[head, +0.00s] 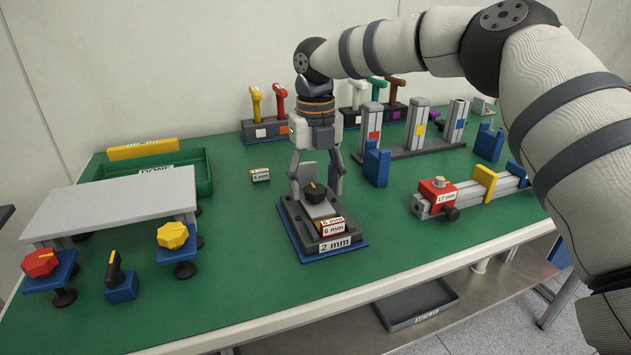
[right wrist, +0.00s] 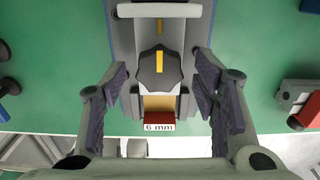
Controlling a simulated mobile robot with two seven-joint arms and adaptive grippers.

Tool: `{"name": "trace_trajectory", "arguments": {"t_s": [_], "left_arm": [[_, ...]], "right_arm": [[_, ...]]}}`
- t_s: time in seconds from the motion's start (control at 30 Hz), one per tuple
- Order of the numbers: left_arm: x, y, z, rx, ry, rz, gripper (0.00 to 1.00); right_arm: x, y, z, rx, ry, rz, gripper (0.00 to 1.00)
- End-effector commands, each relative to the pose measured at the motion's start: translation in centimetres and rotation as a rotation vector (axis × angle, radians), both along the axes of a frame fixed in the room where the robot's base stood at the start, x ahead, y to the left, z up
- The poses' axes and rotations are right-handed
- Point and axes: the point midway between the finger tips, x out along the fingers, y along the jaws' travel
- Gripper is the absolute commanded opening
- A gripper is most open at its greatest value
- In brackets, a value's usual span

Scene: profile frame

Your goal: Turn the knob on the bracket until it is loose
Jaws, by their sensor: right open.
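A black knob with a yellow stripe (head: 316,192) sits on a grey bracket (head: 318,211), on a dark base with a blue plate labelled "2 mm" (head: 335,244). In the right wrist view the knob (right wrist: 160,72) is lobed, and its stripe runs up and down the picture. A block labelled "6 mm" (right wrist: 159,122) sits in the bracket below it. My right gripper (head: 317,186) points down over the bracket. Its fingers (right wrist: 162,88) are open, one to each side of the knob, with visible gaps. My left gripper is not in view.
A red block labelled "17 mm" (head: 438,193) sits on a rail at the right. Red (head: 40,263), black (head: 115,270) and yellow (head: 173,235) knobs stand at the front left beside a grey platform (head: 110,207). Upright posts (head: 418,125) stand behind.

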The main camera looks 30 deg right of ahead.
Motion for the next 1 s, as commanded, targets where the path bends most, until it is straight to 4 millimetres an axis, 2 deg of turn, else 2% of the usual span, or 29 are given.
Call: {"name": "trace_trajectory", "arguments": {"t_s": [0.2, 0.4, 0.73, 1.0], "left_arm": [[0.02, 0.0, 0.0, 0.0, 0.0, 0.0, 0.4], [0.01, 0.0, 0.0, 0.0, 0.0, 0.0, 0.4], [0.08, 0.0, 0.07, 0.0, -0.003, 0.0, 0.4], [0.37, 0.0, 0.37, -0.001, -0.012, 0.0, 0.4]], "right_arm": [[0.02, 0.0, -0.02, 0.0, -0.001, 0.0, 0.53], [0.03, -0.01, 0.0, 0.0, -0.001, 0.0, 0.07], [0.04, 0.0, 0.05, 0.001, -0.002, 0.032, 0.07], [0.06, 0.01, 0.13, 0.0, -0.003, 0.196, 0.07]]}}
